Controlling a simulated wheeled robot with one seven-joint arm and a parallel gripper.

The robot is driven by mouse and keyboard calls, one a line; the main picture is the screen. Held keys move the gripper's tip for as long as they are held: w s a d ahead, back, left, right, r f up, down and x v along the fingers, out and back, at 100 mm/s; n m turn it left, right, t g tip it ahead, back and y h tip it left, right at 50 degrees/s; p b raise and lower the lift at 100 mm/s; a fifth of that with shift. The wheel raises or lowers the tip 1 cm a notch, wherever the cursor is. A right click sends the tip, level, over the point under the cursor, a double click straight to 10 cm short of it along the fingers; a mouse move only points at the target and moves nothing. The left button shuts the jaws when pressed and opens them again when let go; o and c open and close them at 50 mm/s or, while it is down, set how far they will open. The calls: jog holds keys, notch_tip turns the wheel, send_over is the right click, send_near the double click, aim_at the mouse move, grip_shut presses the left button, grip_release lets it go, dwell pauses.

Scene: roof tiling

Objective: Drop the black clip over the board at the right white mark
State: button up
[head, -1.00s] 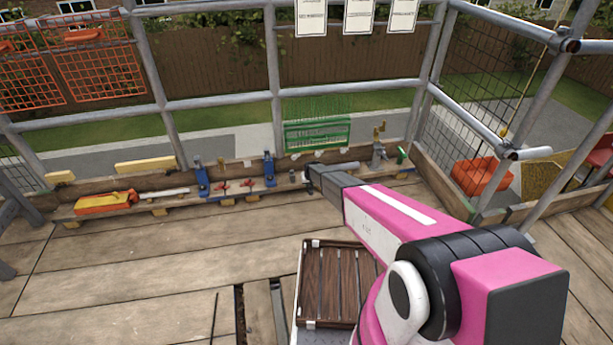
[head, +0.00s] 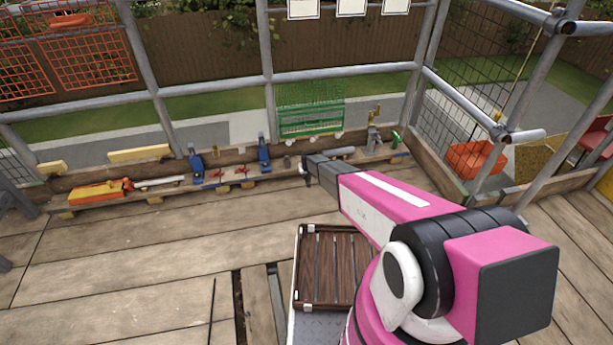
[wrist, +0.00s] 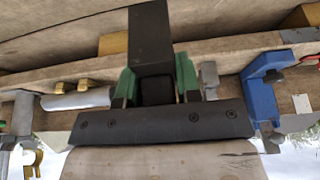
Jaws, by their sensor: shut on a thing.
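The black clip (wrist: 150,38) is held between the green fingertips of my gripper (wrist: 157,84) in the wrist view. It shows as a dark block sticking out past the fingers. In the head view my gripper (head: 308,168) is just in front of the low shelf, and the clip there is too small to make out clearly. A wooden board (head: 228,156) runs along the foot of the railing behind the shelf. Small pale spots (head: 310,140) show along its top near the green crate; I cannot tell which is the right white mark. The clip appears apart from the board.
The shelf (head: 140,196) carries blue clamps (head: 196,163), an orange tool (head: 98,192), a grey tube (head: 340,151) and brass-coloured parts. A green crate (head: 310,120) stands behind it. A brown slatted tray (head: 325,265) is near my arm. The deck at left is clear.

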jog(key=shift+r, duration=1.7)
